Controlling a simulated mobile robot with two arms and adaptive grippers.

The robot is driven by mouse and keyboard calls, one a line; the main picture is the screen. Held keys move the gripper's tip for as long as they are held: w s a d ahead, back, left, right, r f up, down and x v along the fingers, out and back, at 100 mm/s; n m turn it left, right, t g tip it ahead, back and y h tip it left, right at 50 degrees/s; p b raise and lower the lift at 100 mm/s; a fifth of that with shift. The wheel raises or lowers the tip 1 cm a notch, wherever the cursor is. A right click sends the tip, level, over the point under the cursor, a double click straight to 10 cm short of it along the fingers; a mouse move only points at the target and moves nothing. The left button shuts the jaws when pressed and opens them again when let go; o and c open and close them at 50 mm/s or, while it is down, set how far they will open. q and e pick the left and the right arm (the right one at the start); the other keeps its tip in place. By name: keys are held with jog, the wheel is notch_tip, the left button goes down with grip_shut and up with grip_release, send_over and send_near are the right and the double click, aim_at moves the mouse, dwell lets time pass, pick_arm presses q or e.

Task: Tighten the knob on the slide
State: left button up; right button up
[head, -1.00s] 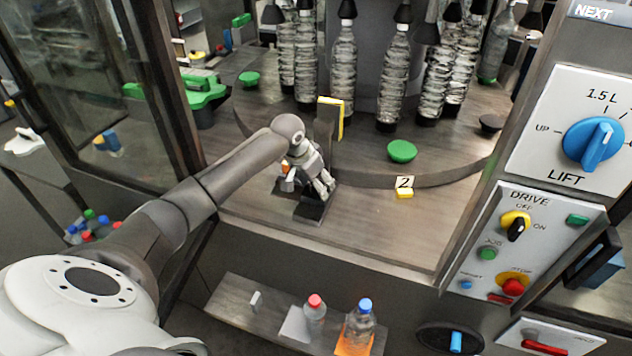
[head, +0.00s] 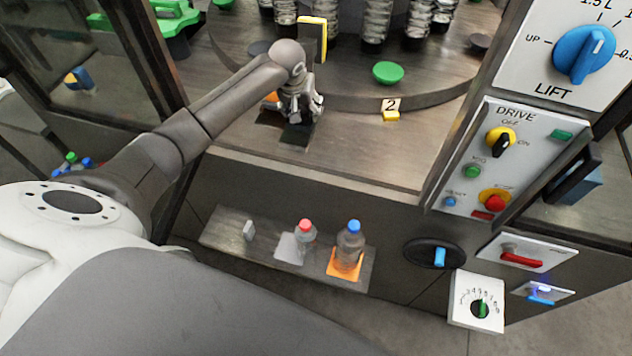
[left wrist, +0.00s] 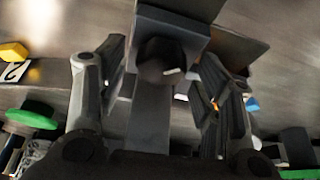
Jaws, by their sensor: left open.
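The knob (left wrist: 162,62) is dark and round with a small white mark, and shows in the left wrist view on top of the grey slide (left wrist: 150,112). My left gripper (left wrist: 160,85) is open, with one finger on each side of the knob; I cannot tell whether either finger touches it. In the head view my left gripper (head: 300,112) reaches down over the dark slide (head: 297,133) near the front of the machine's deck. There the gripper hides the knob. My right gripper is in neither view.
An upright plate with a yellow pad (head: 316,38) stands just behind the gripper. A green disc (head: 388,72) and a yellow block (head: 391,116) by a "2" label are to the right. Bottles stand on a lower shelf (head: 225,232). The control panel (head: 480,190) is at right.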

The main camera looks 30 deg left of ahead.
pick_arm(q)
jog(key=n+y, duration=0.1)
jog(key=n, duration=0.2)
jog(key=shift+d+n+g, duration=0.15)
jog(key=shift+n+g, duration=0.15)
jog(key=shift+g, duration=0.1)
jog(key=d+b+v, duration=0.1)
jog(key=b+v, duration=0.3)
jog(key=v, duration=0.6)
jog(key=s+d+f+m, duration=0.1)
jog(key=s+d+f, duration=0.1)
jog(key=f, duration=0.2)
jog(key=s+d+f+m+h, duration=0.1)
jog(key=s+d+f+m, duration=0.1)
jog(key=f, duration=0.3)
jog(key=s+d+f+m, duration=0.1)
jog(key=s+d+f, duration=0.1)
jog(key=d+f, duration=0.2)
jog(key=shift+s+f+m, duration=0.25)
jog(key=shift+s+m, duration=0.05)
jog(key=shift+s, duration=0.1)
jog(key=s+d+f+m+h, duration=0.1)
jog(key=s+d+f+m, duration=0.2)
jog(key=s+f, duration=0.6)
jog(key=shift+s+d+f+h+b, duration=0.3)
jog(key=shift+s+d+f+h, duration=0.1)
jog(key=shift+s+d, duration=0.95)
jog(key=shift+w+d, duration=0.1)
